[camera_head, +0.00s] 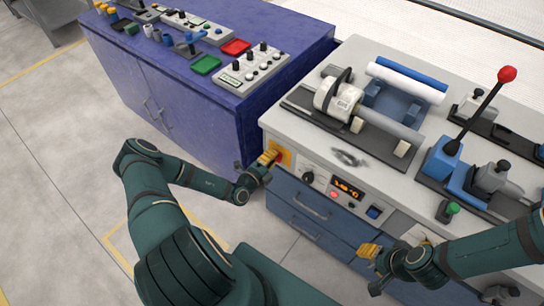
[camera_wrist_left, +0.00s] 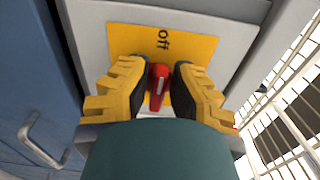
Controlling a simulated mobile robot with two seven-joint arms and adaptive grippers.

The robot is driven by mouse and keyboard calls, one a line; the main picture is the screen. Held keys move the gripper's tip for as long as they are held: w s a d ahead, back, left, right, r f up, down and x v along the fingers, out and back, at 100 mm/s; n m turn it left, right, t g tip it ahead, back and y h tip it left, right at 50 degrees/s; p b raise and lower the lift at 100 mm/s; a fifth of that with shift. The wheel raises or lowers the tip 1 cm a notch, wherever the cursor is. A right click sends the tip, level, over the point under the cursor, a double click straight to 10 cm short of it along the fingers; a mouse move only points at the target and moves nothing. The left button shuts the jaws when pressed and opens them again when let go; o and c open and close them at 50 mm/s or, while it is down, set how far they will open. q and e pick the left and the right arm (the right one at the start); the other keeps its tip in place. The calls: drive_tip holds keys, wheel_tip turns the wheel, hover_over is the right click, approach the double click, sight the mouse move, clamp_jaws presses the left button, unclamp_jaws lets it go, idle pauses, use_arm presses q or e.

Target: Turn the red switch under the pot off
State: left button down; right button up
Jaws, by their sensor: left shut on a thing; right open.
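The red switch (camera_wrist_left: 158,84) sits on a yellow plate (camera_wrist_left: 195,45) marked "off" on the front of the grey bench. In the left wrist view its handle runs roughly up and down the picture, towards the "off" lettering (camera_wrist_left: 164,39). My left gripper (camera_wrist_left: 158,90) has one yellow-padded finger on each side of the handle and is shut on it. In the head view my left gripper (camera_head: 268,160) largely covers the switch at the bench's left front corner. My right gripper (camera_head: 370,256) is open and empty in front of the bench drawers. I cannot tell which thing is the pot.
A white drum (camera_head: 336,98) on a roller stand lies on the bench top. A lit display panel (camera_head: 346,188) is right of the switch. A red-knobbed lever (camera_head: 506,75) stands at the right. A blue cabinet (camera_head: 190,110) with control boxes stands close on the left.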

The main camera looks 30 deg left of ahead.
use_arm(q)
drive_tip(key=shift+w+r, duration=0.2)
idle(0.4)
drive_tip(key=c, duration=1)
unclamp_jaws()
drive_tip(key=shift+d+f, duration=0.1)
drive_tip(key=shift+f, duration=0.05)
drive_tip(key=shift+s, duration=0.1)
drive_tip(key=s+a, duration=0.1)
drive_tip(key=s, duration=1)
drive_tip(key=shift+s, duration=0.4)
